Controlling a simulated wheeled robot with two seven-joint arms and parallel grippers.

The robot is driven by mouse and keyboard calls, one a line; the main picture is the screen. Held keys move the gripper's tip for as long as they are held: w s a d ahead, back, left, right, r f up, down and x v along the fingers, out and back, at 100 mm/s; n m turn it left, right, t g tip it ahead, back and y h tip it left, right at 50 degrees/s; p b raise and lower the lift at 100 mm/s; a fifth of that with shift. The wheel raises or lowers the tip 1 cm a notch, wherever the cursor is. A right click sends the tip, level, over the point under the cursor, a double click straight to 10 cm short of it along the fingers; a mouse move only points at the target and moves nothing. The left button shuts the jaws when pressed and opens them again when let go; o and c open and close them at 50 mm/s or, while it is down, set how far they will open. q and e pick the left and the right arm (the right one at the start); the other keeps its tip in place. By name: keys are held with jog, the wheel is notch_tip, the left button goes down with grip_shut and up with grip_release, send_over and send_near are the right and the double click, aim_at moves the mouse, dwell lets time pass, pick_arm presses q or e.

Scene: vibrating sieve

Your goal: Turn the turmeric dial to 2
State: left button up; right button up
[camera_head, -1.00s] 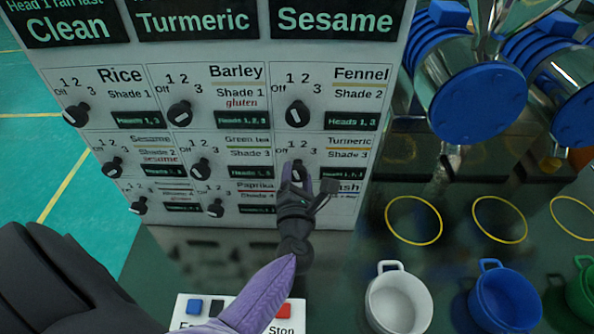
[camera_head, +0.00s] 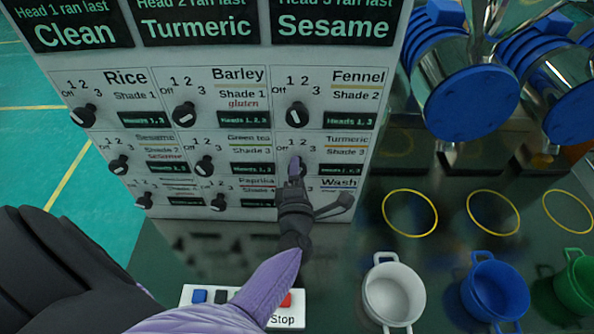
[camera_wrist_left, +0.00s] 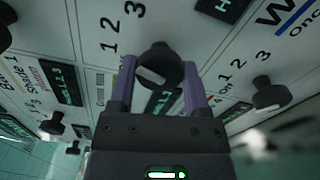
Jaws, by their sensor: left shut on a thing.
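The turmeric dial is a black knob on the white panel (camera_head: 328,106), in the right column of the row labelled Turmeric, Shade 3. In the head view my left gripper (camera_head: 297,168) covers most of it. In the left wrist view the dial (camera_wrist_left: 158,64) sits between the two purple fingers of the left gripper (camera_wrist_left: 160,88), which is shut on it. The numbers 1, 2 and 3 show around it, but I cannot tell surely which one it points to. The right gripper is not in view.
Other dials surround it, such as the fennel dial (camera_head: 297,115) above and the green tea dial (camera_head: 204,166) to the left. A button box (camera_head: 250,319) stands below. White (camera_head: 393,297) and blue (camera_head: 496,290) cups and yellow rings are on the right.

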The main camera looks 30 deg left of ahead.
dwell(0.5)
pick_arm(q)
jog(key=o, duration=1)
jog(key=shift+o, duration=1.4)
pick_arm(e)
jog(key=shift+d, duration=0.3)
